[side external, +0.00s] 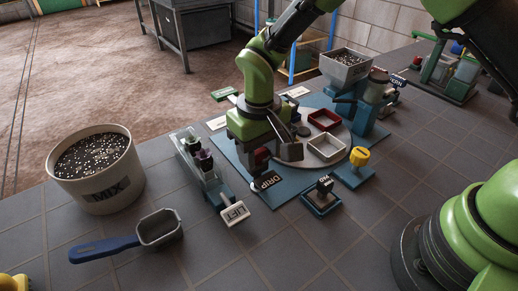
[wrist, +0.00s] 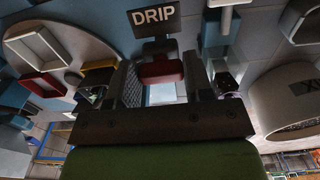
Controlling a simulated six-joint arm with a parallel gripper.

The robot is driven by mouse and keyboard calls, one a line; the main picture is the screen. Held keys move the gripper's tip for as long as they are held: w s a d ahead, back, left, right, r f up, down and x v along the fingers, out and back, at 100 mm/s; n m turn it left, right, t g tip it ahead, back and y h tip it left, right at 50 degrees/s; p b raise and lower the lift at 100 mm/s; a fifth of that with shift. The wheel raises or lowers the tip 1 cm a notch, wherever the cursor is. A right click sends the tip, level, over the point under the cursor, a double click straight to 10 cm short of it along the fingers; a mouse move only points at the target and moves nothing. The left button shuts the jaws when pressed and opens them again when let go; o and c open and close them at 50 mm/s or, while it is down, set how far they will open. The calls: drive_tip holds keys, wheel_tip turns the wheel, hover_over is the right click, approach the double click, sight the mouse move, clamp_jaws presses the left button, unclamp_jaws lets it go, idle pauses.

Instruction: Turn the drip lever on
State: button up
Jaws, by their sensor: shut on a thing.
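The drip lever has a dark red handle (wrist: 160,72), between the two fingers of my gripper (wrist: 162,68) in the wrist view. The fingers are shut on this handle. The black DRIP sign (wrist: 153,20) is just beyond it. In the side view my gripper (side external: 262,158) points down at the near edge of the blue base plate, beside the DRIP sign (side external: 269,181). The handle is mostly hidden there by my gripper. I cannot tell from these views whether the lever is on or off.
Close to the left is a clear rack with vials (side external: 203,165) and a LIFT plate (side external: 235,213). A round table with a red-rimmed tray (side external: 325,120), a yellow knob (side external: 360,156) and a small switch box (side external: 321,197) are to the right. A MIX bucket (side external: 112,190) and scoop (side external: 160,229) stand left.

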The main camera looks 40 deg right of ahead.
drive_tip(key=o, duration=0.9)
wheel_tip(320, 180, up, 10)
drive_tip(key=shift+r, duration=0.1)
wheel_tip(320, 180, up, 6)
drive_tip(key=f+t, duration=0.1)
hover_over(259, 153)
drive_tip(key=s+d, duration=0.2)
drive_tip(key=d, duration=0.1)
drive_tip(key=s+d+r+m+t+y, duration=0.2)
drive_tip(key=s+d+r, duration=0.3)
drive_tip(key=s+r, duration=0.15)
drive_tip(key=s+d+t, duration=0.1)
drive_tip(key=s, duration=0.2)
drive_tip(key=s+d+m+t, duration=0.1)
drive_tip(key=s, duration=0.3)
drive_tip(key=s+d+r+m+t, duration=0.1)
drive_tip(key=s+t, duration=0.1)
drive_tip(key=s, duration=0.1)
drive_tip(key=shift+s+d, duration=0.15)
drive_tip(key=shift+d, duration=0.2)
